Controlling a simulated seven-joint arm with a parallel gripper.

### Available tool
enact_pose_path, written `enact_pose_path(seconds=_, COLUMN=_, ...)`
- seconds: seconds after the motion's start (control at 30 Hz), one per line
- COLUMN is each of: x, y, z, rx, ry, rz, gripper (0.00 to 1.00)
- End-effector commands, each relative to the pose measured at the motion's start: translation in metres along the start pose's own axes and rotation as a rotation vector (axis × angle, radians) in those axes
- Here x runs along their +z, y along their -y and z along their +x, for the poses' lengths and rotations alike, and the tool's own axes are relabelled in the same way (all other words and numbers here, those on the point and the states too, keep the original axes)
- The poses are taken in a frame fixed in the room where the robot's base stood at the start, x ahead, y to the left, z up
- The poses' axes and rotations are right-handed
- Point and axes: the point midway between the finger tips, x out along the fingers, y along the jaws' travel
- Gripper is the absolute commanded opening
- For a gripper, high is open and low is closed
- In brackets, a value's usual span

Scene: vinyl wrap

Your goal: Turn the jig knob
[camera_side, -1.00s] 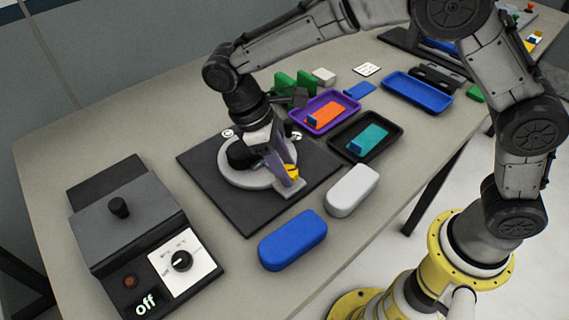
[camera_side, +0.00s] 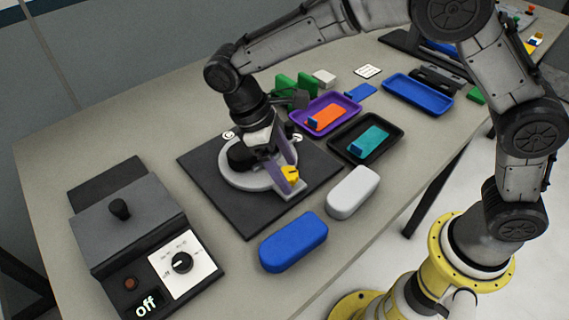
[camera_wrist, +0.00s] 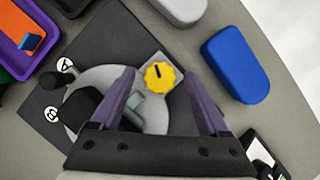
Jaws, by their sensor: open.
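The jig is a round grey disc (camera_side: 232,178) on a dark square base plate (camera_side: 250,218). Its yellow knob (camera_side: 291,174) sits at the jig's near right side. In the wrist view the scalloped yellow knob (camera_wrist: 160,75) has a dark line mark and lies between and just beyond my fingertips. My gripper (camera_wrist: 163,86) is open, with purple fingers on either side of the knob and no visible contact. In the side view my gripper (camera_side: 284,172) is over the jig and hides part of it. White markers lettered A (camera_wrist: 64,65) and B (camera_wrist: 52,113) lie on the base plate.
A blue rounded block (camera_side: 293,241) and a light grey one (camera_side: 353,191) lie right of the base plate. A control box (camera_side: 140,230) with a dial, reading "off", stands at left. Purple (camera_side: 353,109), black (camera_side: 395,143) and blue (camera_side: 440,107) trays sit behind.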

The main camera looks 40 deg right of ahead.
Motion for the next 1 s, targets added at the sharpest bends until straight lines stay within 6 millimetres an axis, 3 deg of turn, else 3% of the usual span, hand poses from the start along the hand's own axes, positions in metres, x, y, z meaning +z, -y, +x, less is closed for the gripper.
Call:
enact_pose_path(seconds=0.27, x=-0.001, y=0.0, z=-0.023, rx=0.001, ry=-0.004, rz=0.0, gripper=0.78)
enact_pose_path(seconds=0.7, x=-0.001, y=0.0, z=-0.114, rx=0.0, ry=-0.004, rz=0.0, gripper=0.78)
enact_pose_path(seconds=1.0, x=0.0, y=0.0, z=-0.137, rx=0.0, ry=0.0, rz=-0.001, gripper=0.78)
